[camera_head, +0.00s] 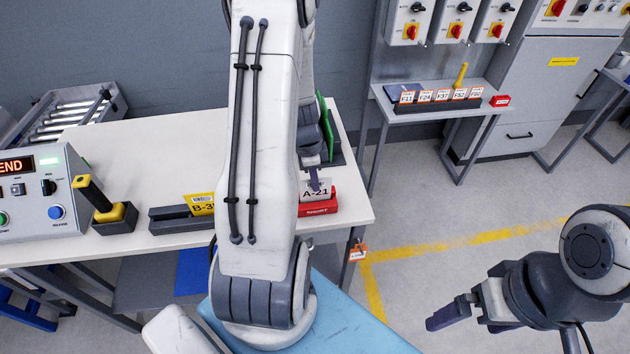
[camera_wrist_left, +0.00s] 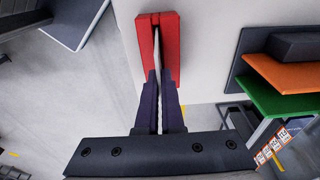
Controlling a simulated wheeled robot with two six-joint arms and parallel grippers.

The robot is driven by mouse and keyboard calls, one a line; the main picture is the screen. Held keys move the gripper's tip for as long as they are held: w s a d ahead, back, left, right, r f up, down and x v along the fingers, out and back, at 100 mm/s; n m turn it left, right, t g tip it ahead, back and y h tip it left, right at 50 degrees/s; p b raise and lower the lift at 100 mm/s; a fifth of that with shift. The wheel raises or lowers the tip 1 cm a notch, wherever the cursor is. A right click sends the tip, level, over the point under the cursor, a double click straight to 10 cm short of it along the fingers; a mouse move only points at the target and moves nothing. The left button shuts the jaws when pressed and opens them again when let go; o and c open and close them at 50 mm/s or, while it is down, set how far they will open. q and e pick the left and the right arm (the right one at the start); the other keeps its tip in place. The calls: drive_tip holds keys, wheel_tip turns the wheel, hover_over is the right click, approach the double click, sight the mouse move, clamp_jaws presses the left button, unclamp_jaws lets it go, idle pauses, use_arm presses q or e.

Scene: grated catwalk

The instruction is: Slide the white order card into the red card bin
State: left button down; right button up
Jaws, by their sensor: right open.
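The white order card (camera_head: 316,191), marked A-21, stands upright at the red card bin (camera_head: 318,209) near the table's right front corner. My left gripper (camera_head: 315,172) is shut on the card from above. In the left wrist view the card (camera_wrist_left: 157,38) is a thin white edge between the two walls of the red bin (camera_wrist_left: 171,40), with my left fingertips (camera_wrist_left: 160,82) close against the bin. How deep the card sits in the slot is hidden. My right gripper (camera_head: 455,312) is open and empty, away from the table at lower right.
The white table (camera_head: 150,150) also holds a control box (camera_head: 40,195), a yellow-black handle block (camera_head: 105,208) and a dark holder with a yellow card (camera_head: 200,204). Orange (camera_wrist_left: 285,72) and green (camera_wrist_left: 278,102) pieces stand near the bin. A side table (camera_head: 440,92) with several cards is behind.

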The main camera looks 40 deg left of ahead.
idle(0.4)
use_arm(q)
drive_tip(key=c, duration=1)
unclamp_jaws()
drive_tip(key=shift+o, duration=0.4)
drive_tip(key=o, duration=0.3)
drive_tip(key=shift+o, duration=0.2)
drive_tip(key=shift+r+p, duration=2.9)
drive_tip(key=shift+r, duration=1.15)
drive_tip(key=shift+f, duration=0.1)
